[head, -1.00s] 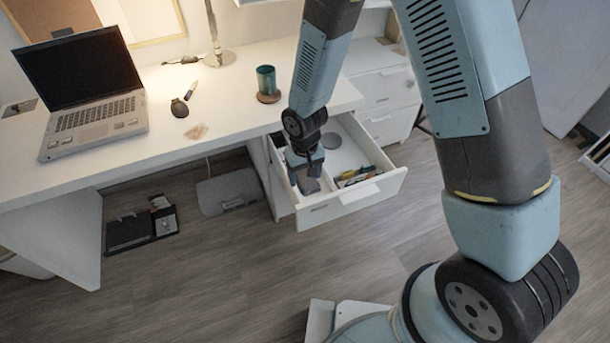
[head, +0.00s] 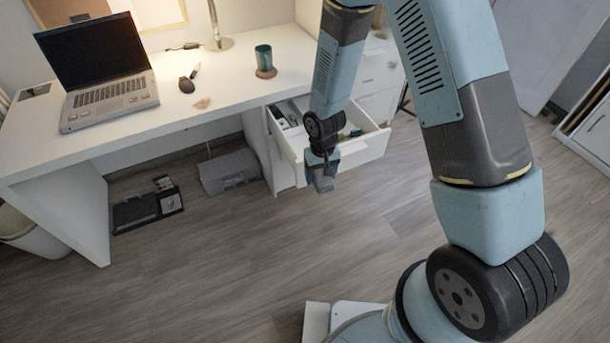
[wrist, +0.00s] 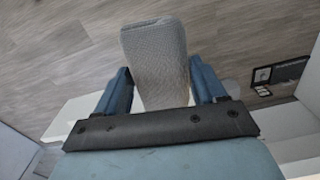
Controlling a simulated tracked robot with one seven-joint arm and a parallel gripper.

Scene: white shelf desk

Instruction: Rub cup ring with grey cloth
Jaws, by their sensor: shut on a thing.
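My gripper (head: 322,172) is shut on the grey cloth (wrist: 156,62), a folded pad that sticks out between the fingers in the wrist view. In the head view the grey cloth (head: 323,184) hangs below the fingers, in front of the open drawer and above the floor. The cup ring (head: 202,104) looks like a faint tan stain on the white desk top, near its front edge. A teal cup (head: 263,58) stands on a brown coaster (head: 266,73) to the right of and behind the stain.
The drawer (head: 365,152) is open with items inside, partly hidden by my arm. A laptop (head: 110,103), a dark mouse-like object (head: 186,85) and a lamp base (head: 219,44) are on the desk (head: 165,121). The floor in front is clear.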

